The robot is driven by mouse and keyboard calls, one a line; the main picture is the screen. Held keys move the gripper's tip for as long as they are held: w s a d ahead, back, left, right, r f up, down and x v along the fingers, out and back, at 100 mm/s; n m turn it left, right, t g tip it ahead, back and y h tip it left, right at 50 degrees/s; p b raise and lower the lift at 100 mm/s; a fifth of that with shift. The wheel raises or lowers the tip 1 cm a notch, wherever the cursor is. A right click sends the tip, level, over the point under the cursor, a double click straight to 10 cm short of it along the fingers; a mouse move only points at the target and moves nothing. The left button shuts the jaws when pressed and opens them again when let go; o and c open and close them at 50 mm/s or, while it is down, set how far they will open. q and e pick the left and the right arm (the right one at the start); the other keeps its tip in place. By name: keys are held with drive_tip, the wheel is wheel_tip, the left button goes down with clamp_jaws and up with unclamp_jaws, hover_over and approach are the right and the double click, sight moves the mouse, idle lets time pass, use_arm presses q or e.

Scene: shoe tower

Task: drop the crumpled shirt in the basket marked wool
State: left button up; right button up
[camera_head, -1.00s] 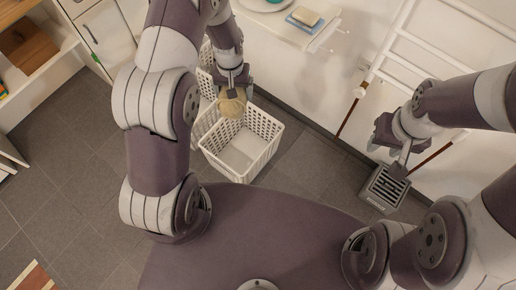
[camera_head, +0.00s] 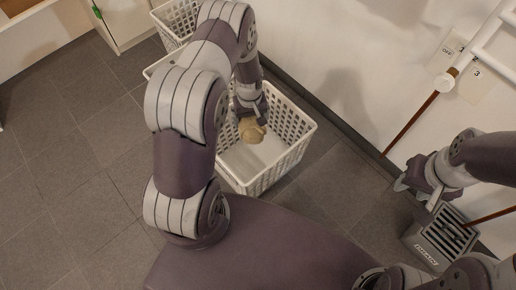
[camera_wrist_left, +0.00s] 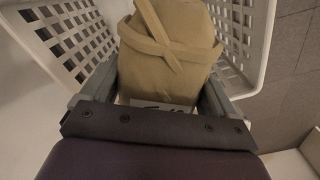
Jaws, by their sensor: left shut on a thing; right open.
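The crumpled shirt (camera_head: 252,133) is a tan bundle held by my left gripper (camera_head: 250,117) over the inside of a white slatted basket (camera_head: 287,163), near its back left. In the left wrist view the shirt (camera_wrist_left: 168,55) sits between the two fingers (camera_wrist_left: 165,92), with basket walls (camera_wrist_left: 262,35) on both sides. A white label with dark writing shows just below the shirt, partly hidden and not readable. I cannot read any mark on the basket in the head view. My right gripper (camera_head: 418,185) is open, away at the right.
Another white basket (camera_head: 172,28) stands at the back left; part of one more rim shows behind my left arm. A grey slotted box (camera_head: 440,238) with lettering stands on the floor below my right gripper. A reddish pole (camera_head: 410,124) leans at the wall. Floor at left is clear.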

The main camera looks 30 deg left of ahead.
use_arm(q)
wheel_tip(320, 180, down, 5)
drive_tip(key=b, duration=0.4)
drive_tip(key=shift+r, duration=0.15)
drive_tip(key=o, duration=0.8)
drive_tip(key=shift+o, duration=0.2)
wheel_tip(320, 180, up, 12)
drive_tip(key=p, duration=0.6)
drive_tip(key=shift+r, duration=0.35)
